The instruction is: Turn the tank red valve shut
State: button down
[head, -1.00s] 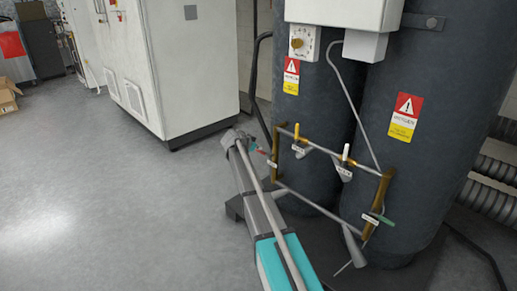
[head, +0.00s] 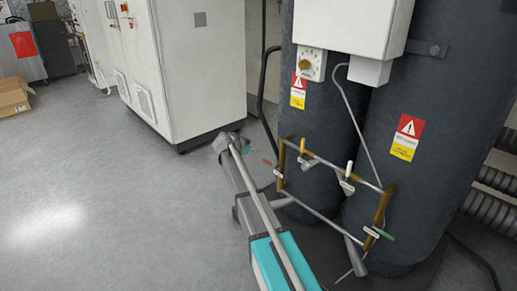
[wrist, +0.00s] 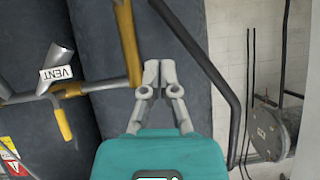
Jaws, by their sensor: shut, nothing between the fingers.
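The red valve handle (head: 267,162) is a small red lever in the head view. It sticks out to the left of the brass upright pipe (head: 281,160) at the left end of the pipe frame on the tanks. A white tag (head: 279,174) hangs beside it. My gripper (head: 247,149) is just left of the red handle with a visible gap, largely hidden behind my arm. In the wrist view my gripper (wrist: 151,72) is shut and empty, its fingertips close to the brass pipe (wrist: 127,45). I cannot make out the red handle there.
Two dark tanks (head: 425,85) stand behind the pipes. Yellow-handled valves (head: 347,170) and a green-handled valve (head: 383,234) sit on the frame. A white cabinet (head: 190,75) stands behind left.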

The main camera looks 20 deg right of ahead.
jog(key=shift+v, duration=0.8)
jog(key=s+a+f+n+g+y, duration=0.25)
jog(key=s+a+n, duration=0.2)
jog(key=s, duration=0.85)
jog(key=s+a+f+n+g+y, duration=0.1)
jog(key=s+a+f+n+y, duration=0.3)
jog(key=s, duration=0.9)
jog(key=s+a+f+n+g+y, duration=0.25)
jog(key=s+n, duration=0.25)
jog(key=s, duration=0.8)
notch_tip(320, 180, up, 36)
jog(key=p, duration=3.6)
jog(key=shift+s+a+t+y, duration=0.2)
jog(key=shift+a+t+y, duration=0.15)
jog(key=shift+t+y, duration=0.05)
jog(key=shift+r, duration=0.1)
